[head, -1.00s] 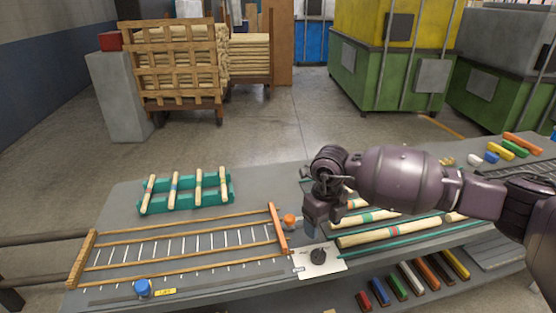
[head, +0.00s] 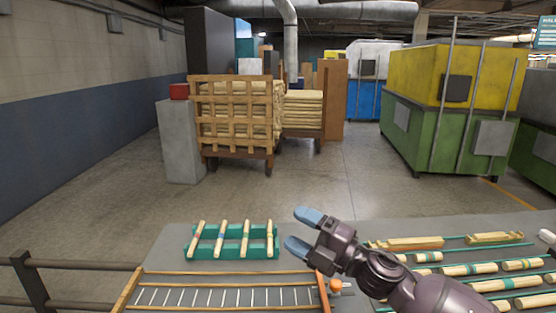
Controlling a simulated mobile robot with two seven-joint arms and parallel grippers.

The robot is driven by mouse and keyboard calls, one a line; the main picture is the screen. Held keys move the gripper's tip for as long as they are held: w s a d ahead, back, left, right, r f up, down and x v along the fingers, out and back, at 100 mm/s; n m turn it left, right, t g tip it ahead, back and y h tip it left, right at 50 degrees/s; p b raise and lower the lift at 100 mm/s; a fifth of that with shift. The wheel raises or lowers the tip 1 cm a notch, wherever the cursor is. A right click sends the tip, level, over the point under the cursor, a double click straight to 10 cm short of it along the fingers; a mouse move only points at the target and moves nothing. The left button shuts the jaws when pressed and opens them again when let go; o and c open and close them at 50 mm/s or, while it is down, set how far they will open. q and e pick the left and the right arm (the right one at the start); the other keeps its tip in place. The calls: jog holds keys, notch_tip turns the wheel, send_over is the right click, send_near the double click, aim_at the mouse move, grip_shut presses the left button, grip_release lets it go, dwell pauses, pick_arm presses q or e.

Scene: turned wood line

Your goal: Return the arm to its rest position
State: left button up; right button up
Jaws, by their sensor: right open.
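My right gripper (head: 303,231) is in the head view, above the middle of the grey bench. Its two blue-tipped fingers are spread apart and point left, with nothing between them. My right arm comes in from the lower right. A green rack (head: 213,254) with several turned wooden spindles lies left of the gripper, apart from it. My left gripper is not in view.
A wood-framed ruled board (head: 225,273) lies at the bench front, with an orange knob (head: 335,286) at its right end. Banded spindles (head: 468,270) lie in rows on the right. A slatted wooden cart (head: 235,115) stands beyond open floor.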

jog(key=s+d+f+m+t+h, duration=0.2)
jog(key=d+f+m+t+h, duration=0.1)
jog(key=d+f+m+h, duration=0.55)
jog(key=s+d+f+m+t+h, duration=0.25)
jog(key=d+f+m+h, duration=0.3)
jog(key=f+m, duration=0.6)
jog(key=s+d+f+m+g+h, duration=0.2)
jog(key=s+d+f+m, duration=0.2)
jog(key=s+f, duration=0.4)
jog(key=s+d+f+m+g+h, duration=0.2)
jog(key=s+d+f+m, duration=0.2)
jog(key=s+f, duration=0.4)
jog(key=s+d, duration=0.1)
jog(key=s, duration=0.5)
jog(key=shift+s+d+f+m, duration=0.2)
jog(key=shift+s+f+m, duration=0.05)
jog(key=shift+f+m, duration=0.05)
